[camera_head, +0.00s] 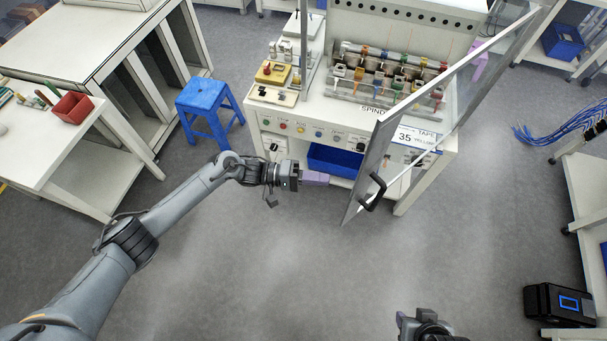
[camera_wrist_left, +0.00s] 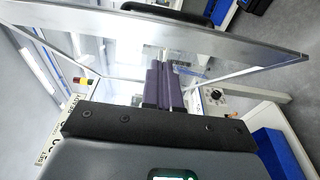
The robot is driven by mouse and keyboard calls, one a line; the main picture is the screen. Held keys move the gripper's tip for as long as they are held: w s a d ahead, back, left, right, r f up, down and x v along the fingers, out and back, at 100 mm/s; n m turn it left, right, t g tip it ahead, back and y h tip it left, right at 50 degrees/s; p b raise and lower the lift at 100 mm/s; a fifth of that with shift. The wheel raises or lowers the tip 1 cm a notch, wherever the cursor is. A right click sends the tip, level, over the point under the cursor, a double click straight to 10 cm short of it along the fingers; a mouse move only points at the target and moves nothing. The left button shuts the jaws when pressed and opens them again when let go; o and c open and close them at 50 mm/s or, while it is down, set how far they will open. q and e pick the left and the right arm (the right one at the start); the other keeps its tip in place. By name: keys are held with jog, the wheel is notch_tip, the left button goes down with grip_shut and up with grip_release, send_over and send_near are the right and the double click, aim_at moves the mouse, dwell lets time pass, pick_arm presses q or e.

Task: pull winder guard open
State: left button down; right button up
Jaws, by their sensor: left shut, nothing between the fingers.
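The winder guard (camera_head: 395,125) is a clear panel in a grey metal frame. It stands swung out from the front of the winder machine, at an angle to it. Its black handle (camera_head: 372,193) is on the lower outer part of the frame. My left gripper (camera_head: 318,178) has purple fingers, shut and empty, left of the handle and apart from it. In the left wrist view, the shut fingers (camera_wrist_left: 160,85) point toward the guard's frame (camera_wrist_left: 215,42), with the handle (camera_wrist_left: 165,14) beyond at the top edge. Part of my right wrist shows at the bottom of the head view; its fingers cannot be made out.
The winder bench (camera_head: 300,118) carries spools and small knobs, with a blue bin (camera_head: 335,160) below. A blue stool (camera_head: 209,100) stands left of it. White tables stand at far left; a black box (camera_head: 560,304) sits at lower right. The middle floor is clear.

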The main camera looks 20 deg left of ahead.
pick_arm(q)
jog(key=s+d+p, duration=0.1)
jog(key=d+p, duration=0.1)
jog(key=d, duration=0.4)
jog(key=shift+s, duration=0.4)
